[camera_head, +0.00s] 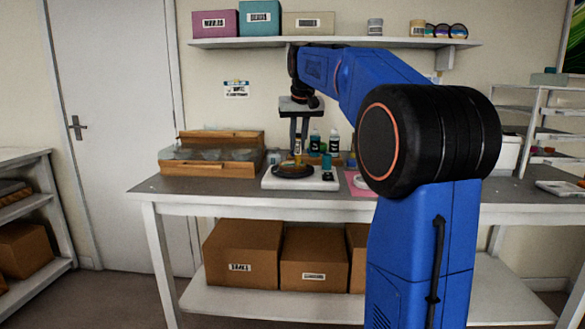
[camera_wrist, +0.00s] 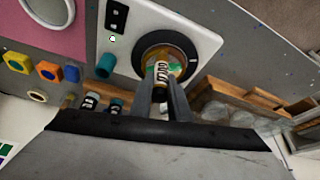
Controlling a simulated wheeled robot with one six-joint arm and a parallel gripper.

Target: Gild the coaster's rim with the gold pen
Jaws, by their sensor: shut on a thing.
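My gripper (camera_head: 298,125) points down over the bench and is shut on the gold pen (camera_head: 298,147). In the wrist view the pen (camera_wrist: 161,72) stands between the two fingers (camera_wrist: 164,98), its label facing the camera. The round coaster (camera_head: 294,171) lies under the pen on a white device (camera_head: 270,183). The pen hides part of the coaster. I cannot tell whether the tip touches it.
A teal cylinder (camera_head: 326,161) stands on the white device beside the coaster. Bottles (camera_head: 334,142) stand behind. A wooden rack (camera_head: 210,168) with clear cups is to the left. A pink mat (camera_wrist: 45,42) with a white ring-shaped thing (camera_wrist: 50,10) lies on the other side.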

